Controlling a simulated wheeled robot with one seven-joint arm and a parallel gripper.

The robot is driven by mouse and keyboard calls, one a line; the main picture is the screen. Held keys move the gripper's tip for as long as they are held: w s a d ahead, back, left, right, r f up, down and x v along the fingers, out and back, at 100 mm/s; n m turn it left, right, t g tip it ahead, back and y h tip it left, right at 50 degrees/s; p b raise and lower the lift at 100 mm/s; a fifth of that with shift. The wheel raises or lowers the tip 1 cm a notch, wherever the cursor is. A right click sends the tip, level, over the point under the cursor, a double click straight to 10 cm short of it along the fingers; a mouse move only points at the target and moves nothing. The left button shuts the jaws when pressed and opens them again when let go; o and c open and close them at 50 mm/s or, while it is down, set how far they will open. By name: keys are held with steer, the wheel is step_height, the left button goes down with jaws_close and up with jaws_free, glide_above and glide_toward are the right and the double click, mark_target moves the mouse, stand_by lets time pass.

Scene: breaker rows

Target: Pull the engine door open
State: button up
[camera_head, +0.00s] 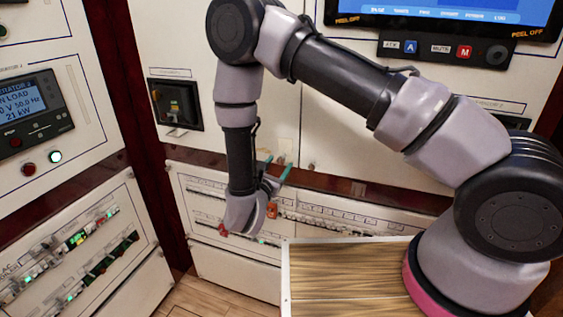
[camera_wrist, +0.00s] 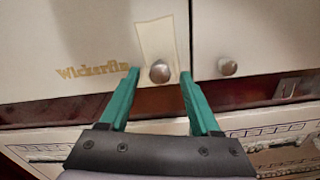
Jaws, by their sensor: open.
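Two cream cabinet doors stand side by side: a left door (camera_head: 283,115) and a right door (camera_head: 340,140). In the wrist view, the left door (camera_wrist: 85,40) has a round metal knob (camera_wrist: 160,71) over a strip of yellowish tape, with gold lettering to its left. The right door (camera_wrist: 265,35) has its own knob (camera_wrist: 228,67). Both doors look shut. No readable label says which is the engine door. My gripper (camera_wrist: 160,73) is open, its teal fingers on either side of the left knob in the picture; contact cannot be told. My gripper (camera_head: 279,164) also shows before the doors' lower edges.
A black switch box (camera_head: 175,104) sits on the left. A wood-topped surface with a white edge (camera_head: 284,285) is below my arm. A screen (camera_head: 450,12) hangs above.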

steer(key=shift+x, duration=1.15)
jaws_close()
stand_by(0.6)
